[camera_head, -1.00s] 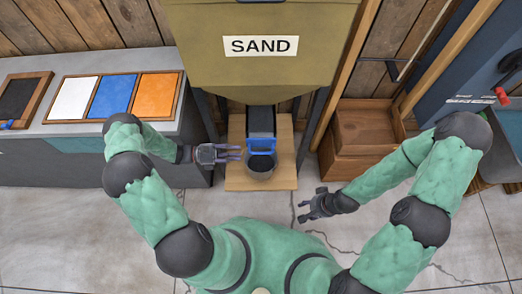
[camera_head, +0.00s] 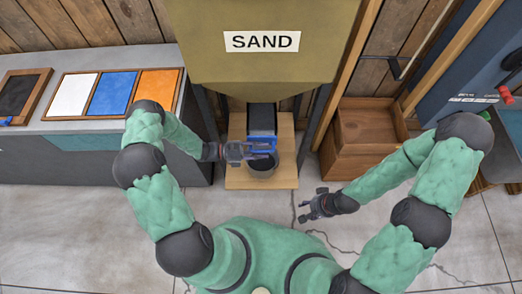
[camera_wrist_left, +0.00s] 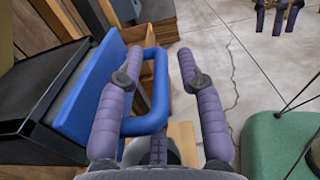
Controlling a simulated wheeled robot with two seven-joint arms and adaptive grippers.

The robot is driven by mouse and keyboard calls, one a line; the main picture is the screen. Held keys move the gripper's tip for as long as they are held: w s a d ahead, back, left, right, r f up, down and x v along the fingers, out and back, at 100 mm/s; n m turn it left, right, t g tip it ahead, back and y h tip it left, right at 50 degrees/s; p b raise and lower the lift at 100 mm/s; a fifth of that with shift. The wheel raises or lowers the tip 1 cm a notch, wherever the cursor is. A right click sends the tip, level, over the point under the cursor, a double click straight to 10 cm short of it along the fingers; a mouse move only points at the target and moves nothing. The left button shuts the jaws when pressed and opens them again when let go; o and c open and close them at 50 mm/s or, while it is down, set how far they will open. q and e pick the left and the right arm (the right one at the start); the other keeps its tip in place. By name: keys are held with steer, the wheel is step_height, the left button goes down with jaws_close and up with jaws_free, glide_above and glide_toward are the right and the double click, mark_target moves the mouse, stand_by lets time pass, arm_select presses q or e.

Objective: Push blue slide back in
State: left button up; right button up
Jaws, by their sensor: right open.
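The blue slide (camera_head: 262,141) sits at the front of the black chute (camera_head: 262,118) below the sand hopper. In the left wrist view, its flat blue plate (camera_wrist_left: 87,92) and looped handle (camera_wrist_left: 160,85) show large. My left gripper (camera_head: 270,149) is at the handle. In the left wrist view its purple fingers stand apart on either side of the handle's outer bar, with visible gaps. Part of the slide is hidden behind the fingers in the head view. My right gripper (camera_head: 308,208) is open and empty over the floor; its fingers (camera_wrist_left: 278,14) also show in the left wrist view.
A dark bucket (camera_head: 262,169) stands below the slide on a wooden board (camera_head: 235,180). The sand hopper (camera_head: 215,65) hangs above. A grey counter with colour panels (camera_head: 112,95) is left; a wooden crate (camera_head: 352,165) is right. The front floor is clear.

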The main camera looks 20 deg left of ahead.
mark_target(272, 142)
arm_select(q)
steer(key=shift+c, duration=0.3)
jaws_close()
steer(key=shift+w+a+f+b, duration=0.15)
steer(key=shift+w+b, duration=0.1)
steer(key=shift+w, duration=0.3)
steer(key=shift+w+a+r+b, duration=0.1)
steer(key=shift+w+a+b, duration=0.15)
steer(key=shift+w, duration=0.35)
steer(key=shift+w+a+f+b, duration=0.1)
steer(key=shift+w+b, duration=0.2)
steer(key=shift+w, duration=0.25)
steer(key=shift+a+r, duration=0.1)
steer(key=shift+r, duration=0.1)
steer(key=shift+o, duration=0.2)
jaws_free()
